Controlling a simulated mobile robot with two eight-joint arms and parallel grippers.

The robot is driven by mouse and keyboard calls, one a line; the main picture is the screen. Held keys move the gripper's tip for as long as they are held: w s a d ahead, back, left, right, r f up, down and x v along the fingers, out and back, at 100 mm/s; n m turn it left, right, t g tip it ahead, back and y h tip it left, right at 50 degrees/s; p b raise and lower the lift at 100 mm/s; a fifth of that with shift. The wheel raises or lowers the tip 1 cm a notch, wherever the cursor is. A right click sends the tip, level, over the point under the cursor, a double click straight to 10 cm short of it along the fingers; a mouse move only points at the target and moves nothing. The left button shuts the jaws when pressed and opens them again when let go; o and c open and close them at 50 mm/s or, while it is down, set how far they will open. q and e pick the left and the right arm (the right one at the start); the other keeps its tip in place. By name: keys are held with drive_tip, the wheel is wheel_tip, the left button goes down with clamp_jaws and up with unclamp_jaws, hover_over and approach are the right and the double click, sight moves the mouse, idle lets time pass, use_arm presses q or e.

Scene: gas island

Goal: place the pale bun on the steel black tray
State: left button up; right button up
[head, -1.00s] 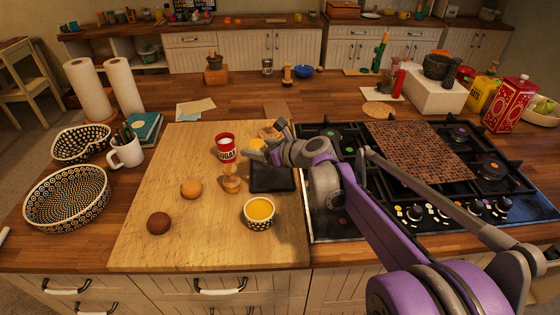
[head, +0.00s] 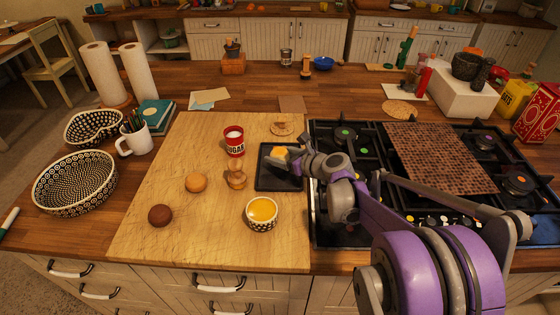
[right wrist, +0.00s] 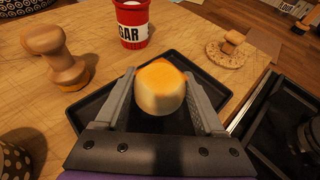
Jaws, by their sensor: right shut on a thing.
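The pale bun (head: 279,151), golden on top with a lighter side, is between the fingers of my right gripper (head: 287,155), which is shut on it. In the right wrist view the bun (right wrist: 159,90) sits between the two grey fingers with the black tray (right wrist: 76,113) behind and below it. The black tray (head: 268,181) is a shallow square on the right part of the wooden board, beside the stove. The bun is over the tray's far half; I cannot tell whether it touches the tray floor. My left gripper is not in view.
A sugar tin (head: 234,142), a wooden press (head: 236,177) and a bowl of yellow liquid (head: 262,212) stand close around the tray. An orange-brown ball (head: 196,182) and a dark brown ball (head: 160,215) lie further left. The gas stove (head: 335,215) borders the right.

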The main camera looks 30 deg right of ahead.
drive_tip(key=shift+f, duration=1.05)
drive_tip(key=shift+f, duration=0.15)
drive_tip(key=o, duration=1.3)
drive_tip(key=shift+o, duration=0.2)
drive_tip(key=shift+s+d+r, duration=0.1)
drive_tip(key=shift+s+r, duration=0.05)
drive_tip(key=shift+r, duration=0.15)
drive_tip(key=v, duration=1.1)
drive_tip(key=shift+s+d+r, duration=0.1)
drive_tip(key=shift+s, duration=0.2)
